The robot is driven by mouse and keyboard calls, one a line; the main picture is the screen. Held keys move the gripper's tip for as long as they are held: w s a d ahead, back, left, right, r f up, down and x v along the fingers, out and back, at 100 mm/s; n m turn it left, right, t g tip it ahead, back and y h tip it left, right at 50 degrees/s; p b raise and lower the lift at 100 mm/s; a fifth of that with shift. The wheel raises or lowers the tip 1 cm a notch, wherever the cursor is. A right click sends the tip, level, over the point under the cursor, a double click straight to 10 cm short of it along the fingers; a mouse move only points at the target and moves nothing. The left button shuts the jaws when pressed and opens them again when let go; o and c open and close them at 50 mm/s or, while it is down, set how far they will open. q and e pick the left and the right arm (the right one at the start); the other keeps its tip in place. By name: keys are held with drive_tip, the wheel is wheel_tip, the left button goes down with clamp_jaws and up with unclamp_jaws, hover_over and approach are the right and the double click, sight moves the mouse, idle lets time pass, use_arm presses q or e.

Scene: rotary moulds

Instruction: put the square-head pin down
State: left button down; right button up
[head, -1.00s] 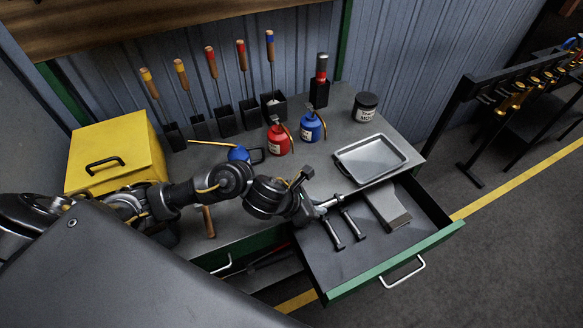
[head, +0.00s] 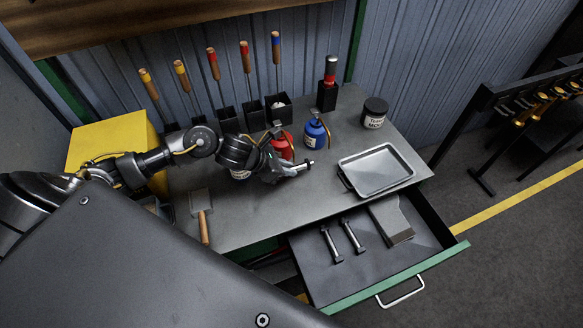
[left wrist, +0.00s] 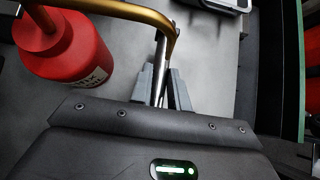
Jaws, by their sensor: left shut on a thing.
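My left gripper (head: 284,172) is shut on a slim metal pin, which I take as the square-head pin (head: 304,165). It holds the pin over the worktop (head: 260,215), close to the red oil can (head: 283,146). In the left wrist view the pin (left wrist: 161,70) runs between the two grey fingers (left wrist: 163,88). The can's brass spout (left wrist: 120,10) crosses in front of part of it. I cannot tell the shape of its head or whether it touches the worktop. My right gripper is not in view.
A silver tray (head: 345,164) stands on the worktop at right. The open drawer (head: 310,268) holds two pins (head: 331,245) (head: 352,236) and a metal block (head: 392,222). A blue oil can (head: 314,134) and a wooden-handled scraper (head: 203,225) are nearby. The worktop before the tray is clear.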

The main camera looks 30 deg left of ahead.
sight(288, 180)
use_arm(q)
drive_tip(key=shift+w, duration=0.15)
drive_tip(key=shift+d+f, duration=0.1)
drive_tip(key=shift+f, duration=0.1)
wheel_tip(288, 180, down, 3)
drive_tip(key=shift+d+f+b, duration=0.1)
drive_tip(key=shift+d+b, duration=0.05)
drive_tip(key=shift+b, duration=0.85)
drive_tip(key=shift+w, duration=0.1)
drive_tip(key=shift+f, duration=0.1)
drive_tip(key=c, duration=1.3)
unclamp_jaws()
drive_tip(key=shift+c, duration=0.2)
